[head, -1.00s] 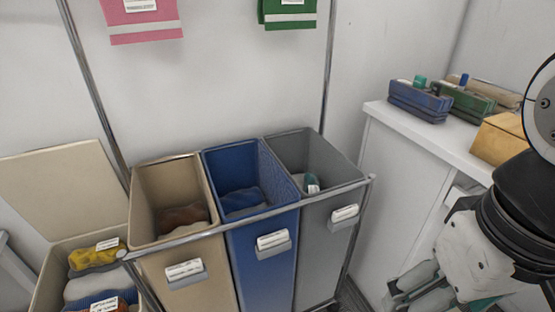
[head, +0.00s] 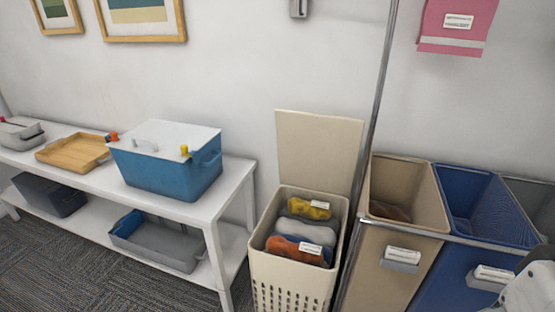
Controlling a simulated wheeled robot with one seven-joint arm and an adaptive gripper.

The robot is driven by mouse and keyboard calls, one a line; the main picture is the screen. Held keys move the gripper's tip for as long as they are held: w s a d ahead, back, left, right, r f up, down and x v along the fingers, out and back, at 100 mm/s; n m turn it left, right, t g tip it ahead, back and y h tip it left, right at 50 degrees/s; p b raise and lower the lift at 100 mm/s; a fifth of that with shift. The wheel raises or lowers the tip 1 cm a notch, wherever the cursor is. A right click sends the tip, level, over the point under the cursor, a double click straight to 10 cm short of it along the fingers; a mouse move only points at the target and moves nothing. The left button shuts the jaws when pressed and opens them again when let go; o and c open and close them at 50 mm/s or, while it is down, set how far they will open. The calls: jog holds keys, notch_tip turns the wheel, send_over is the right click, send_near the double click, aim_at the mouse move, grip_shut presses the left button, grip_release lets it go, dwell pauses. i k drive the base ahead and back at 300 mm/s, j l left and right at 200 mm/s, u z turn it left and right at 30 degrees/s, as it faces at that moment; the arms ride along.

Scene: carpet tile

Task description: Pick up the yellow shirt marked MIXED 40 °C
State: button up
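A yellow folded cloth (head: 309,209) with a white label lies at the back of an open cream laundry basket (head: 259,265). The label's text is too small to read. In front of it in the basket lie a grey-white cloth (head: 304,231), some blue cloth and an orange-red cloth (head: 287,249) with a white label. The basket's lid (head: 317,147) stands up behind it. My gripper is not seen; only a white piece of my arm shows at the lower right edge.
Right of the basket, beige (head: 383,252), blue (head: 448,275) and grey bins stand in a metal frame whose pole rises beside the basket. At left, a white shelf table (head: 204,207) holds a blue cooler (head: 147,165) and wooden tray (head: 72,152). Carpet (head: 60,270) is clear at front left.

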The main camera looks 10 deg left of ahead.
aim_at(316, 210)
jog(key=u, duration=0.3)
jog(key=i+l, duration=0.8)
jog(key=l, duration=0.2)
